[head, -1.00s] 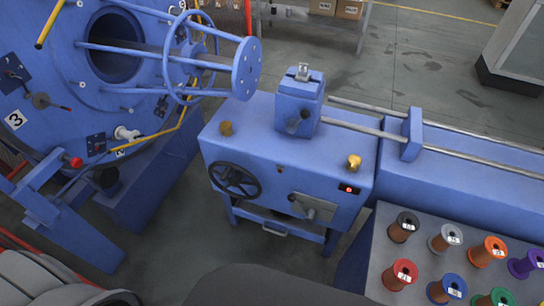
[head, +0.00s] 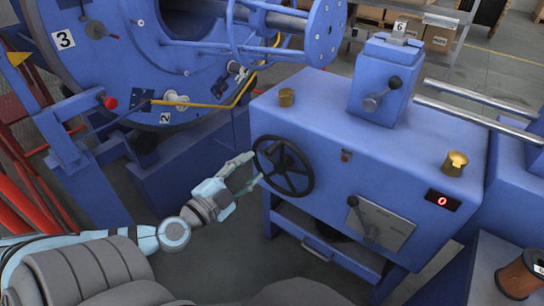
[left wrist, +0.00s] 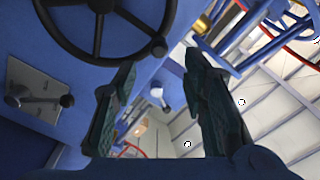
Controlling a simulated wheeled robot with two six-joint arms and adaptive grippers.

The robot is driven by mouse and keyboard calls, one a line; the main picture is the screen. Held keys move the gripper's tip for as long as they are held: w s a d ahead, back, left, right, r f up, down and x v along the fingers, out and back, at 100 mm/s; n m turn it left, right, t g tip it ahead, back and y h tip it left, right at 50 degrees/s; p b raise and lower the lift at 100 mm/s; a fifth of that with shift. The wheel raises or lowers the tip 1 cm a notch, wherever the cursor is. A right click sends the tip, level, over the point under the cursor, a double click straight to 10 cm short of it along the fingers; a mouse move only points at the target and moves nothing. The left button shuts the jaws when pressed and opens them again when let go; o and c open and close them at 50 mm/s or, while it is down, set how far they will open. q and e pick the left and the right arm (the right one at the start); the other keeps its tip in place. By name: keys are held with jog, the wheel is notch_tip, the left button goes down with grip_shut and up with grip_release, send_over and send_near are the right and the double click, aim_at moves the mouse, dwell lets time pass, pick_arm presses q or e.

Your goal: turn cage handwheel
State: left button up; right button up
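The black spoked handwheel (head: 285,166) is on the front face of the blue cabinet (head: 340,130). It also shows at the top left of the left wrist view (left wrist: 98,8), with a small dark knob (left wrist: 158,47) at its rim. My left gripper (head: 255,167) is open, with its fingertips close to the left side of the wheel's rim. In the left wrist view its dark fingers (left wrist: 161,58) are spread apart with nothing gripped between them. The knob appears near the fingertips; I cannot tell if they touch. My right gripper is not in view.
A lever on a grey plate (head: 380,225) is right of the wheel. A red display (head: 442,201) reads 0. The large blue drum (head: 110,60) and a yellow bar (head: 215,104) stand at the left. A wire spool (head: 520,275) is at the lower right.

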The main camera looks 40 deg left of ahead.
aim_at(267, 154)
pick_arm(q)
jog(key=w, duration=0.5)
jog(key=shift+w+a, duration=0.1)
jog(key=shift+w, duration=0.15)
jog(key=w+p, duration=0.2)
jog(key=w, duration=0.2)
jog(key=shift+r, duration=0.15)
jog(key=shift+w+f, duration=0.2)
jog(key=shift+w, duration=0.15)
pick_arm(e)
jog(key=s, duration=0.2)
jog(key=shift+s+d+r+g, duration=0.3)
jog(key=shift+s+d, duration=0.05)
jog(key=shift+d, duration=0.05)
pick_arm(q)
grip_shut()
